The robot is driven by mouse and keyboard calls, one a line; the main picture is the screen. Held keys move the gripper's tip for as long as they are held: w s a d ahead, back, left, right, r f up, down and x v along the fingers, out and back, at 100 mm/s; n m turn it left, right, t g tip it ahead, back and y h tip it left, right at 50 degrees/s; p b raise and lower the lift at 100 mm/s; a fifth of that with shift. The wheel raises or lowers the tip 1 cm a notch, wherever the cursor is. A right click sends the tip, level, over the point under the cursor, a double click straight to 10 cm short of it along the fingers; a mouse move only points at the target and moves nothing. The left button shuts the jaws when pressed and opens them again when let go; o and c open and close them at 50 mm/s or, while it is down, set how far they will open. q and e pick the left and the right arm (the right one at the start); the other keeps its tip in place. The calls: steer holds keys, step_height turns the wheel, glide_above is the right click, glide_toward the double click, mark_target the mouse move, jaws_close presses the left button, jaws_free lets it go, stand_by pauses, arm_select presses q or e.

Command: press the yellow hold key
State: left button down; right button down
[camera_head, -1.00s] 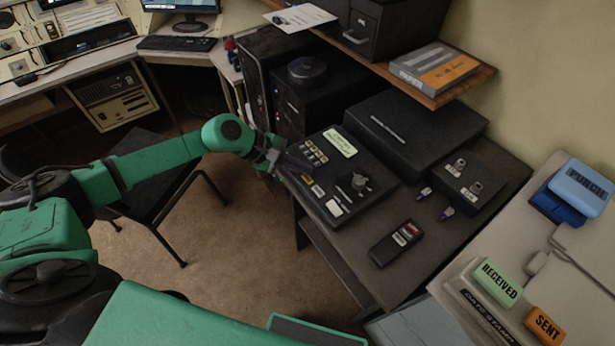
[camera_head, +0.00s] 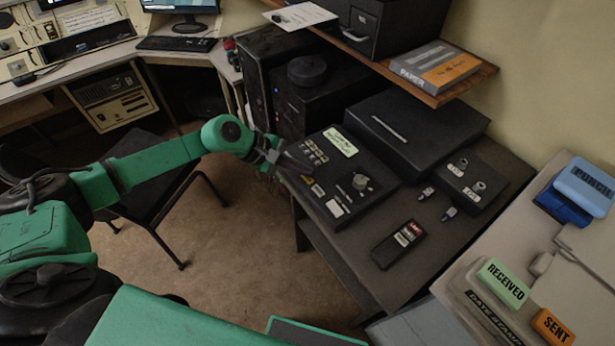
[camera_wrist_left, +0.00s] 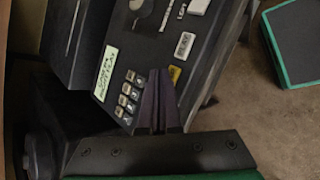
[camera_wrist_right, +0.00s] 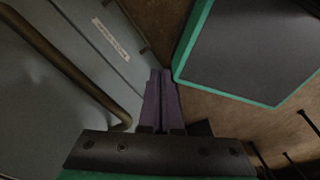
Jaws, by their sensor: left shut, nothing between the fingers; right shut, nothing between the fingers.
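The yellow key (camera_head: 307,180) is on the sloped black console panel (camera_head: 378,188), close to my left gripper. It shows in the left wrist view as a small yellow key (camera_wrist_left: 175,74) just right of the fingertips. My left gripper (camera_head: 308,167) is shut and empty, its dark fingers reaching over the panel's near left edge. In the left wrist view its fingertips (camera_wrist_left: 161,74) lie between the yellow key and a group of pale keys (camera_wrist_left: 129,94); I cannot tell whether they touch the panel. My right gripper (camera_wrist_right: 161,74) is shut and empty, beside a grey panel.
The panel also carries a green-lit display (camera_head: 340,141), a white key (camera_head: 334,208) and a knob (camera_head: 361,182). A black handset (camera_head: 397,244) and a small box with two knobs (camera_head: 466,180) stand to the right. A wooden shelf (camera_head: 455,91) overhangs behind.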

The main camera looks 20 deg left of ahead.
arm_select(q)
steer(key=shift+f+b, duration=0.4)
steer(key=shift+b, duration=0.05)
stand_by(0.3)
steer(key=shift+r, duration=0.85)
steer(key=shift+p, duration=0.3)
steer(key=shift+r+p, duration=1.25)
steer(key=shift+r, duration=1.25)
